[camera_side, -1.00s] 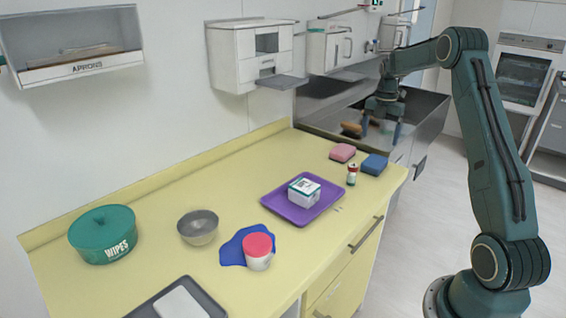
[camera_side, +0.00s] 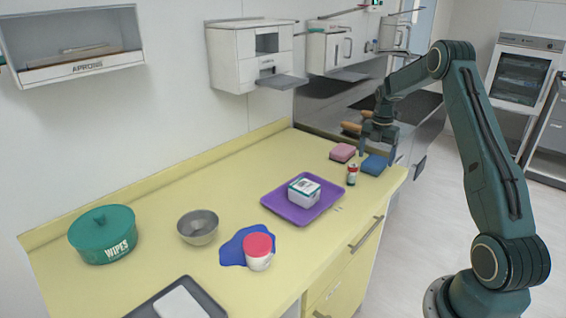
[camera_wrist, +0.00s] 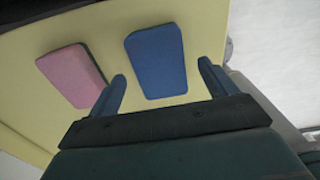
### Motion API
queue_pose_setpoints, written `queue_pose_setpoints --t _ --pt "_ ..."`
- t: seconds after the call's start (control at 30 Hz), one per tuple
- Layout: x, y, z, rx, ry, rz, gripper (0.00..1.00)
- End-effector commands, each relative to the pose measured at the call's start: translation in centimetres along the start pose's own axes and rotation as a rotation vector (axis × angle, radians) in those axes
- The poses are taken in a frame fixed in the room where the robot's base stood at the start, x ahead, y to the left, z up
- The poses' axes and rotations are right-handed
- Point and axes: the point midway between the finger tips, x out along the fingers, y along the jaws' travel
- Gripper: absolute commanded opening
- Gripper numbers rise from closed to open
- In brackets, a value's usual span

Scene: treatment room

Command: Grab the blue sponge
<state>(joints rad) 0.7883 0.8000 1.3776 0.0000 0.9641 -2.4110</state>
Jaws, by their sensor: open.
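The blue sponge (camera_side: 374,165) lies on the yellow counter near its far right end. In the wrist view the blue sponge (camera_wrist: 157,62) shows ahead of and between my two fingers. My gripper (camera_side: 377,155) is open and empty, with its fingers pointing down at the sponge, one on either side in the picture. The wrist view also shows my gripper (camera_wrist: 163,84) with its fingers wide apart. I cannot tell whether the fingertips touch the sponge or counter.
A pink sponge (camera_side: 343,152) lies left of the blue one, with a small red-and-white can (camera_side: 352,175) close in front. A purple tray (camera_side: 275,205) holding a white box (camera_side: 304,190) is further left. The counter's right edge is near the blue sponge.

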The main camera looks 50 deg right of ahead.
Motion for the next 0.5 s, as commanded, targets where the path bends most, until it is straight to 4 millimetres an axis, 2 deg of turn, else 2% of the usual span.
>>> queue_pose_setpoints --t 0.1,0.2,0.5 --pt "1.3 0.0 0.0 0.000 0.002 -0.001 0.85" --pt "1.8 0.0 0.0 0.000 0.001 0.000 0.85" --pt "2.0 0.0 0.0 0.000 0.000 0.000 0.85"
